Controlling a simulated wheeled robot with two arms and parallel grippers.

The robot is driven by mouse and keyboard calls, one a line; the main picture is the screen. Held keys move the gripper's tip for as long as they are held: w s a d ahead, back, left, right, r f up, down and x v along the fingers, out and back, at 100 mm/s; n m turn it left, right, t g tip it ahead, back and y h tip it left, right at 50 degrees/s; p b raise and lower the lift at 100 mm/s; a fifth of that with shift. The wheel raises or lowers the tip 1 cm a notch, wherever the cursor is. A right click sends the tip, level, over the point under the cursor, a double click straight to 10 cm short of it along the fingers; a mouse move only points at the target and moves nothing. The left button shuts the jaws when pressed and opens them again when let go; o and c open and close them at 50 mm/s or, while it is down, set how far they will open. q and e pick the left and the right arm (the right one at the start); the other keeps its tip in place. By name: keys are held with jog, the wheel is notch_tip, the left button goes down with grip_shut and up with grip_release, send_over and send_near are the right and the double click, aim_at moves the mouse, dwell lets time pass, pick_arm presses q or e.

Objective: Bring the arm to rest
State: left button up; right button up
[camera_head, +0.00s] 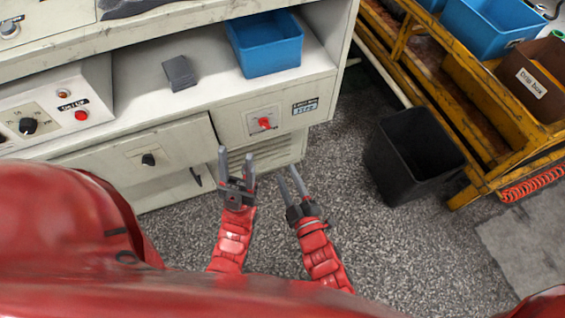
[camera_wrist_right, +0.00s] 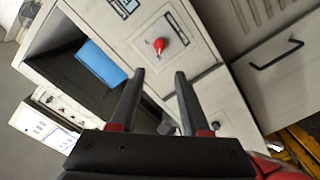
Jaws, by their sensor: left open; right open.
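My left gripper (camera_head: 236,165) is open and empty in the head view, above the floor in front of the cabinet. My right gripper (camera_head: 290,182) is open and empty just to the right of it, its fingers pointing toward the cabinet. In the right wrist view the right gripper's two fingers (camera_wrist_right: 158,88) stand apart with nothing between them. Beyond them is the cabinet front (camera_wrist_right: 180,65) with a red knob (camera_wrist_right: 159,44). The same red knob shows in the head view (camera_head: 265,123).
A blue bin (camera_head: 265,45) and a dark grey block (camera_head: 179,73) sit on the cabinet shelf. A black bin (camera_head: 412,150) stands on the floor at right, beside a yellow rack (camera_head: 470,110) holding a brown drill box (camera_head: 540,82). Floor (camera_head: 340,180) between cabinet and bin is clear.

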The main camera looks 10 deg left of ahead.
jog(key=shift+s+d, duration=0.2)
jog(key=shift+s, duration=0.05)
dwell(0.4)
